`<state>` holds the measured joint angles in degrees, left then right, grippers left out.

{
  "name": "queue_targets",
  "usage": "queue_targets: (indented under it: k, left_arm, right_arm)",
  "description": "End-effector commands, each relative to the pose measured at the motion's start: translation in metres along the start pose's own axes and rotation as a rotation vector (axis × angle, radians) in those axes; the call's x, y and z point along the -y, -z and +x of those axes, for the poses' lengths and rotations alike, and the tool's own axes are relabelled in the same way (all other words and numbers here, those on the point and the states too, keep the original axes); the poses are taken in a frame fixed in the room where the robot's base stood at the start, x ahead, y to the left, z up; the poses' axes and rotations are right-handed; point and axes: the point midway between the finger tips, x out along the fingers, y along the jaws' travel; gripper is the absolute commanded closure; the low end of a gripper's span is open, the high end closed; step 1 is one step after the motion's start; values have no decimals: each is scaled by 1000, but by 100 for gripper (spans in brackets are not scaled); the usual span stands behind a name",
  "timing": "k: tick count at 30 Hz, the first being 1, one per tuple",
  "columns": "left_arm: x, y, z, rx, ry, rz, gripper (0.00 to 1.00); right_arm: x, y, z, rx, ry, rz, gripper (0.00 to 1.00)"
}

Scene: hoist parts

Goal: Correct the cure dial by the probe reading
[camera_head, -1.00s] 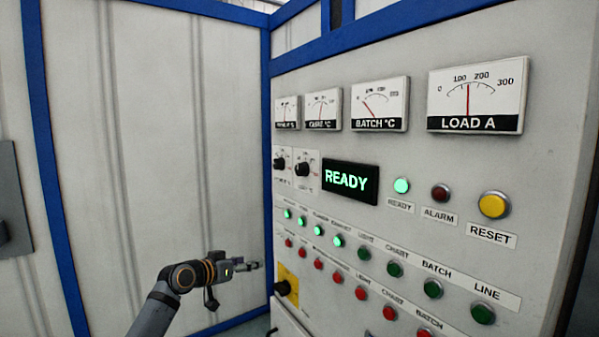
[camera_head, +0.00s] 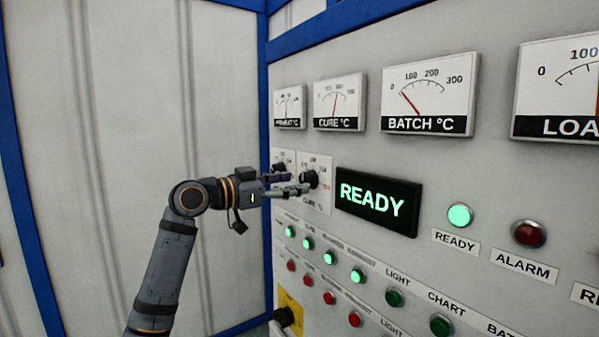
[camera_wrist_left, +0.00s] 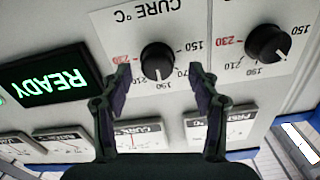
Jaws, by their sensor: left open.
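The cure dial is a black knob (camera_head: 310,179) on a white plate on the panel, left of the READY display. In the left wrist view, which shows the panel upside down, its knob (camera_wrist_left: 157,58) has a white mark pointing toward 190. My left gripper (camera_head: 296,184) is at the dial. In the wrist view my left gripper (camera_wrist_left: 161,76) is open, with one finger on each side of the knob and visible gaps between. The CURE °C meter (camera_head: 338,103) above has its needle near the middle of its scale; its numbers are blurred. No probe is identifiable. My right gripper is out of view.
A second dial (camera_wrist_left: 267,43) sits close beside the cure dial. The lit READY display (camera_head: 378,202) is just right of it. Rows of green and red buttons (camera_head: 358,276) run below. A BATCH °C meter (camera_head: 430,95) is above right.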

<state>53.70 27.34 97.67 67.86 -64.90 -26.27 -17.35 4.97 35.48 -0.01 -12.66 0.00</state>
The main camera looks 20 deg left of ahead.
Motion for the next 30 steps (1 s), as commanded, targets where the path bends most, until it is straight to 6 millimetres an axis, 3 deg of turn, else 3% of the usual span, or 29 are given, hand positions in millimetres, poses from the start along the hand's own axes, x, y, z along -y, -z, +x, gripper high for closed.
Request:
queue_targets:
  k: [2, 5, 15, 27, 30]
  left_arm:
    - [0, 4, 13, -2, -2, -2, 39]
    - [0, 3, 22, -2, 0, -1, 39]
    - [0, 0, 28, 0, 1, 1, 40]
    - [0, 0, 27, 0, 1, 1, 93]
    - [0, 0, 27, 0, 1, -2, 93]
  right_arm:
    - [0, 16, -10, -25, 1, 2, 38]
    - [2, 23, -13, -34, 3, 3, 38]
    - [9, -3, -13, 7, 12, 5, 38]
    - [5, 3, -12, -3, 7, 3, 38]
    - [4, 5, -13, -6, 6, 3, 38]
